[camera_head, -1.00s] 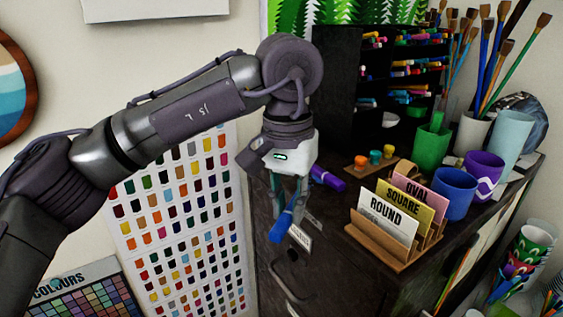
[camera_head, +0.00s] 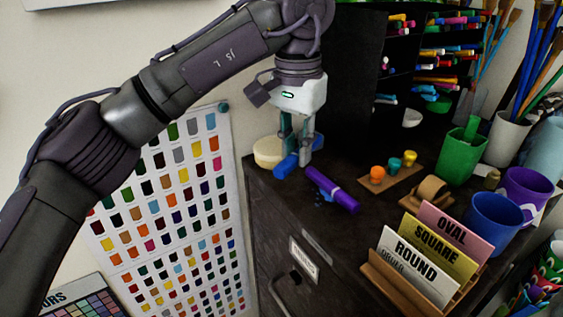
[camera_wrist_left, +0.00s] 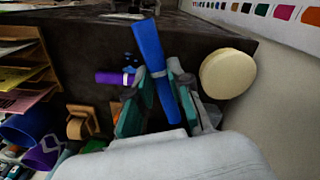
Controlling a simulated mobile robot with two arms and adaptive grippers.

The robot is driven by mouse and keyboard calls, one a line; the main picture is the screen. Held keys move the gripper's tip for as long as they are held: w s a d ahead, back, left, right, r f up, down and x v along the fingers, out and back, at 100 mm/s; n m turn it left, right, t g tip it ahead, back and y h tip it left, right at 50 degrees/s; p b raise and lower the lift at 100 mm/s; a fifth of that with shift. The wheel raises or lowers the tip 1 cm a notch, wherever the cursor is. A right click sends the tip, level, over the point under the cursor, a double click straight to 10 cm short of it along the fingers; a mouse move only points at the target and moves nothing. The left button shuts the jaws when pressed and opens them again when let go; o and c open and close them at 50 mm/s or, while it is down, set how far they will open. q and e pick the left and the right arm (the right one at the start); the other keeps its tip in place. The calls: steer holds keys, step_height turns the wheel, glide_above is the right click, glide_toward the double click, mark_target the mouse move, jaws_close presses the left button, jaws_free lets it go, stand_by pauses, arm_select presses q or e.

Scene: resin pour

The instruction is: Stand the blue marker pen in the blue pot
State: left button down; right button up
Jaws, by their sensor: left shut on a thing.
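My left gripper (camera_head: 297,152) is shut on the blue marker pen (camera_head: 286,166) at the far left end of the dark cabinet top. In the left wrist view the blue marker pen (camera_wrist_left: 155,65) sticks out from between the fingers (camera_wrist_left: 158,100). I cannot tell whether the pen touches the cabinet top. The blue pot (camera_head: 495,222) stands upright at the right, behind the card holder, well apart from the gripper. It shows partly at the left edge of the left wrist view (camera_wrist_left: 22,130). My right gripper is in neither view.
A purple marker (camera_head: 333,190) lies close to the gripper, and a cream round block (camera_head: 269,152) sits behind it. The card holder (camera_head: 415,290), tape roll (camera_head: 433,191), green pot (camera_head: 460,156) and purple pot (camera_head: 527,192) crowd the right. A dark pen rack (camera_head: 352,80) stands behind.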

mark_target(282, 182)
arm_select(q)
steer(key=w+a+f, duration=0.2)
steer(key=shift+w+a+p, duration=0.1)
steer(key=shift+w+p, duration=0.2)
steer(key=shift+p, duration=0.05)
steer(key=shift+w+a+f+p, duration=0.15)
steer(key=shift+a+f+p, duration=0.05)
steer(key=shift+f+p, duration=0.25)
steer(key=shift+s+d+f+p, duration=0.15)
steer(key=shift+f+p, duration=0.2)
steer(key=shift+f, duration=0.2)
steer(key=shift+s+a+f+p, duration=0.15)
steer(key=shift+f+p, duration=0.2)
steer(key=shift+f, duration=0.2)
steer(key=shift+w+f, duration=0.2)
steer(key=shift+f, duration=0.5)
steer(key=c, duration=1.2)
jaws_free()
steer(key=shift+s+d, duration=0.1)
steer(key=shift+s, duration=0.05)
steer(key=shift+o, duration=0.6)
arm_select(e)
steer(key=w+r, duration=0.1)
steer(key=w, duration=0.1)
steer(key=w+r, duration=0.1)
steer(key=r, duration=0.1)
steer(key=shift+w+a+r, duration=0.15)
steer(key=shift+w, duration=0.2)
